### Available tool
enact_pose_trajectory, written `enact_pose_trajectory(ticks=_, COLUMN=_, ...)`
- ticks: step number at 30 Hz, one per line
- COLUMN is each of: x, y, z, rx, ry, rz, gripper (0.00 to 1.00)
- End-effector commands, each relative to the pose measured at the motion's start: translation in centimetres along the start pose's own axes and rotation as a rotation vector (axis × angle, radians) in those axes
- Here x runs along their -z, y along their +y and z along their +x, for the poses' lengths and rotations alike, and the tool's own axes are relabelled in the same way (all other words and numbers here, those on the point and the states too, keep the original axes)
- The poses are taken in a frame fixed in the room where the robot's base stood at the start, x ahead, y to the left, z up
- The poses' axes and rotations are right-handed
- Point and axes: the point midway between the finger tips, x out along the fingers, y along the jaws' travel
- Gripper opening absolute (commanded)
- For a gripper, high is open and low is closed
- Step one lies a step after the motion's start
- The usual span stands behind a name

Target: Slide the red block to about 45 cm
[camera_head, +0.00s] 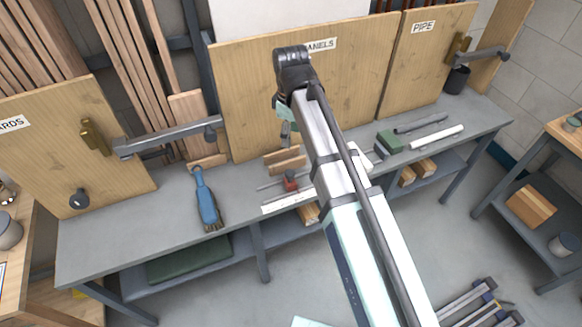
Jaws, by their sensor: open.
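The red block (291,182) is small and sits on a thin grey rail on the grey bench (240,220), near the middle of the picture. A white strip (285,202), perhaps a scale, lies along the rail's front side; its marks are too small to read. My arm crosses the view just right of the block and hides part of the rail and strip. My gripper (287,138) hangs above and behind the block, apart from it. It is open and holds nothing; its fingertips are small and partly unclear.
Small wooden pieces (285,160) stand just behind the block. A blue brush (206,200) lies to the left. A dark green box (389,142) and pipes (435,135) lie to the right. Wooden panels (240,100) with grey bars (165,137) back the bench.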

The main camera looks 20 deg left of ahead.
Motion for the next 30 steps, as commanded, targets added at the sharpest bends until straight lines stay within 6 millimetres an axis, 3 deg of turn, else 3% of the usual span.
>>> enact_pose_trajectory(ticks=3, x=0.4, y=-0.1, z=-0.6, rx=-0.004, ry=0.005, rz=-0.015, gripper=0.60)
enact_pose_trajectory(ticks=8, x=0.3, y=-0.2, z=0.7, rx=-0.002, ry=0.004, rz=-0.016, gripper=0.60)
enact_pose_trajectory(ticks=30, x=0.4, y=-0.1, z=12.3, rx=-0.002, ry=0.003, rz=-0.014, gripper=0.60)
